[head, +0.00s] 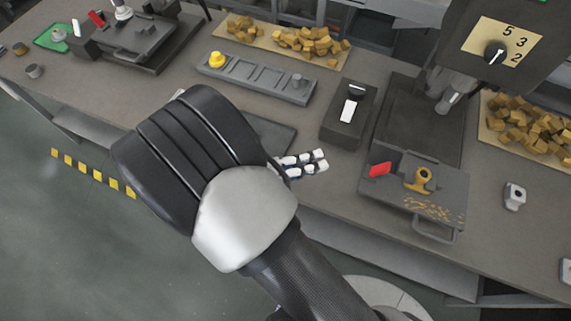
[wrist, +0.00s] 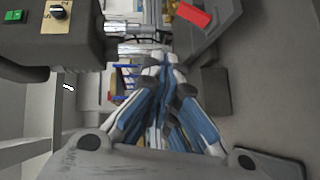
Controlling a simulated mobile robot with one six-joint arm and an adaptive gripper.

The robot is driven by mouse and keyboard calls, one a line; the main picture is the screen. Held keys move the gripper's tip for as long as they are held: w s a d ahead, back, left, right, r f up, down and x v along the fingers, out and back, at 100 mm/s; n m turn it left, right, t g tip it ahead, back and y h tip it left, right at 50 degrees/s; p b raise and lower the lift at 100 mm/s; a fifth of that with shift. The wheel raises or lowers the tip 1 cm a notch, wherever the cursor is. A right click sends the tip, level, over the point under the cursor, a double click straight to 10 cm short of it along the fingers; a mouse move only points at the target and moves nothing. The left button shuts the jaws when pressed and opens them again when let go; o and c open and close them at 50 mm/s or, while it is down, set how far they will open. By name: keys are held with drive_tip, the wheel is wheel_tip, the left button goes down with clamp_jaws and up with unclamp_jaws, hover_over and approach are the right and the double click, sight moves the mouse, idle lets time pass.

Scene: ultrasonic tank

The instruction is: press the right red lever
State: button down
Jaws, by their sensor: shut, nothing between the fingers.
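The right red lever (head: 380,169) is a small red tab at the left edge of a dark grey fixture (head: 405,185) on the bench. It also shows at the top of the wrist view (wrist: 194,15). My gripper (head: 318,160) is shut and empty, its white fingers to the left of the lever and apart from it. In the wrist view, the fingertips (wrist: 166,58) come together below and left of the lever. The left red lever (head: 97,18) is far off at the upper left.
A brass-coloured knob (head: 423,179) and a metal handle (head: 433,229) are on the fixture. A dark box with a white switch (head: 348,109) stands behind my fingers. A dial panel (head: 497,48) hangs at the upper right. A small grey-white part (head: 514,196) sits on clear bench at right.

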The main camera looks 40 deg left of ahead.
drive_tip(key=r+v, duration=0.1)
drive_tip(key=v, duration=0.6)
drive_tip(key=shift+p, duration=0.3)
drive_tip(key=shift+d+r, duration=0.15)
drive_tip(key=shift+d, duration=0.05)
drive_tip(key=w+d+r+m+g, duration=0.2)
drive_tip(key=d+r+g, duration=0.1)
drive_tip(key=d, duration=0.2)
drive_tip(key=w+d+r+m+g+h, duration=0.1)
drive_tip(key=w+d+r+g, duration=0.1)
drive_tip(key=d+g, duration=0.3)
drive_tip(key=w+d+r+m+g, duration=0.2)
drive_tip(key=w+d+r, duration=0.1)
drive_tip(key=d, duration=0.3)
drive_tip(key=s+d+r+m+y, duration=0.2)
drive_tip(key=s+d+r+y, duration=0.1)
drive_tip(key=d, duration=0.5)
drive_tip(key=s+d+r+m+t+y+b, duration=0.1)
drive_tip(key=s+d+r+m+y, duration=0.2)
drive_tip(key=d+y, duration=0.3)
drive_tip(key=d+r, duration=0.1)
drive_tip(key=d, duration=0.1)
drive_tip(key=shift+s+d+r, duration=0.2)
drive_tip(key=shift+s+d, duration=0.1)
